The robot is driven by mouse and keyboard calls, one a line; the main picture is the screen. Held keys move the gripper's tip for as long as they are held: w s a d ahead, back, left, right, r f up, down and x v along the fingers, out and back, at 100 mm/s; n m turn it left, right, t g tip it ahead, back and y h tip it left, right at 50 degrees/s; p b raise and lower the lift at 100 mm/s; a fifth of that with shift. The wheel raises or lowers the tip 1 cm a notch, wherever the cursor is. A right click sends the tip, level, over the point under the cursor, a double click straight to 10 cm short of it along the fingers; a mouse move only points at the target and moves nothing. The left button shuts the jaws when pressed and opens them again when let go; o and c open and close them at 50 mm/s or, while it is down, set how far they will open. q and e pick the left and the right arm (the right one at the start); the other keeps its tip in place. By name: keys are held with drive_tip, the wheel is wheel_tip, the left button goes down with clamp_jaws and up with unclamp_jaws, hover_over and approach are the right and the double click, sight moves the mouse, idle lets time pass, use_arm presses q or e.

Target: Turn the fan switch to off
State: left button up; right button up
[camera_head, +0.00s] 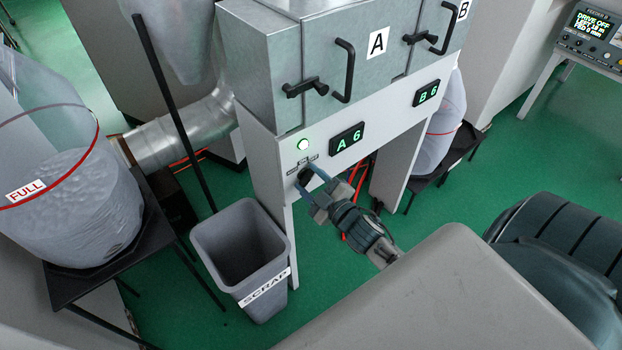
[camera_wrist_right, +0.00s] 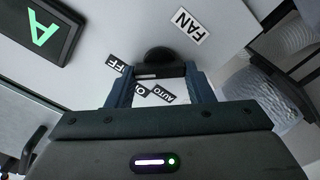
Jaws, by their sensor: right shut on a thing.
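The fan switch is a black knob (camera_head: 304,177) on the white panel below door A, under a lit green lamp. My right gripper (camera_head: 313,174) reaches it from the lower right, with its blue fingers shut on it. In the right wrist view the knob (camera_wrist_right: 160,60) sits between the two fingertips (camera_wrist_right: 161,80). Around it are a FAN label (camera_wrist_right: 187,27), a partly hidden OFF label (camera_wrist_right: 114,65), an AUTO label (camera_wrist_right: 161,94) and another partly covered label. I cannot tell clearly which label the knob points to. My left gripper is not in view.
A grey SCRAP bin (camera_head: 240,250) stands on the green floor left of my right gripper. A bag marked FULL (camera_head: 70,205) stands on a black stand at left. Black door handles (camera_head: 344,72) stick out above. Displays A 6 (camera_head: 347,138) and B 6 (camera_head: 426,93) are lit.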

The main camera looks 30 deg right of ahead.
idle(0.6)
drive_tip(key=o, duration=1)
